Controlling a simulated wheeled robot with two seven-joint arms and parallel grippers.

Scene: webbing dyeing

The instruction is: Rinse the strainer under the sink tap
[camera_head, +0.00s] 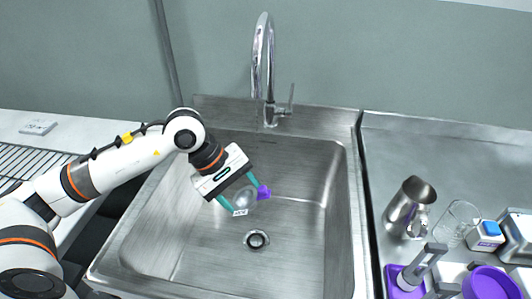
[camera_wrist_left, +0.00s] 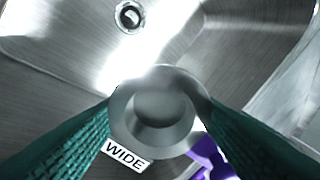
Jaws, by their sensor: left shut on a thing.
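My left gripper (camera_head: 240,200) reaches over the sink (camera_head: 185,235) from the left, its teal fingers shut on the strainer (camera_head: 244,199). In the left wrist view, the strainer (camera_wrist_left: 160,108) is a round grey metal cup between the fingers, with a white "WIDE" label and a purple part beside it. It is held inside the basin area, above and to the left of the drain (camera_head: 256,239) in the head view. The chrome tap (camera_head: 263,60) arches at the back of the sink, and the strainer is in front of its spout. Whether water runs is unclear. My right gripper is out of view.
On the right counter stand a metal pitcher (camera_head: 408,208), a clear glass (camera_head: 457,224), a blue-and-white block (camera_head: 487,234) and a purple round container (camera_head: 490,284). A wire rack (camera_head: 30,165) lies on the left counter. The basin's right half is clear.

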